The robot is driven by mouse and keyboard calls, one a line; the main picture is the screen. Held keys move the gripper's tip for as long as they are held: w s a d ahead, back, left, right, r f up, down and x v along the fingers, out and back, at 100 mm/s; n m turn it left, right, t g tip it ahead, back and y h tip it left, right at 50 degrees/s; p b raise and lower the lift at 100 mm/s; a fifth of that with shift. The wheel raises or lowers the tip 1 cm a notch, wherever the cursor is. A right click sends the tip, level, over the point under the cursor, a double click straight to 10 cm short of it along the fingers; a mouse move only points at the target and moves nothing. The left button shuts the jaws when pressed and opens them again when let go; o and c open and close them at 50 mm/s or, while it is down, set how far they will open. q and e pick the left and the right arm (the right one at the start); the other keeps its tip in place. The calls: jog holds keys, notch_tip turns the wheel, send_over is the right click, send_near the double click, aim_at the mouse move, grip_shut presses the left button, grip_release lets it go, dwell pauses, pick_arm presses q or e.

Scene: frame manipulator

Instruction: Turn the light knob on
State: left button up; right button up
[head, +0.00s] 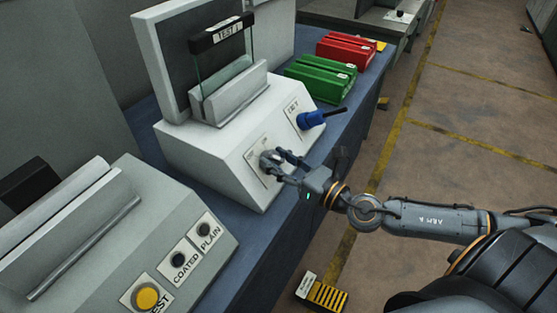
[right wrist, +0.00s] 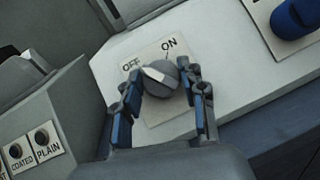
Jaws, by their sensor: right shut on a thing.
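The light knob (right wrist: 160,79) is a round grey dial with a pale pointer, on a white plate marked OFF at left and ON at upper right. Its pointer slants toward the upper left, nearer the OFF mark. In the head view the knob (head: 270,159) sits on the sloped front of a white machine (head: 215,150). My right gripper (head: 280,163) reaches it from the right and is shut on it. In the right wrist view the gripper's two fingers (right wrist: 164,85) stand on either side of the knob. My left gripper is not in view.
A blue-handled control (head: 311,119) is right of the knob on the same panel. Green (head: 318,78) and red (head: 345,50) blocks stand behind it on the blue bench. A grey machine (head: 130,240) with COATED and PLAIN buttons is at left.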

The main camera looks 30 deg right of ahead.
jog(key=shift+r+m+h+p, duration=0.15)
jog(key=shift+m+h+p, duration=0.15)
jog(key=shift+p, duration=0.3)
jog(key=m+g+h+p, duration=0.1)
jog(key=m+h+p, duration=0.1)
jog(key=m+p, duration=0.2)
jog(key=m+g+h+p, duration=0.1)
jog(key=m+h+p, duration=0.2)
jog(key=p, duration=0.6)
jog(key=m+g+h+p, duration=0.1)
jog(key=m+h+p, duration=0.2)
jog(key=m+p, duration=0.3)
jog(key=shift+a+r+m+p, duration=0.35)
jog(key=shift+r+m+p, duration=0.05)
jog(key=shift+m, duration=0.3)
jog(key=shift+f+m+g+h+p, duration=0.3)
jog(key=shift+m+g+p, duration=0.4)
jog(key=shift+m+p, duration=0.35)
jog(key=o, duration=1.1)
jog(key=shift+o, duration=0.2)
jog(key=v, duration=1.2)
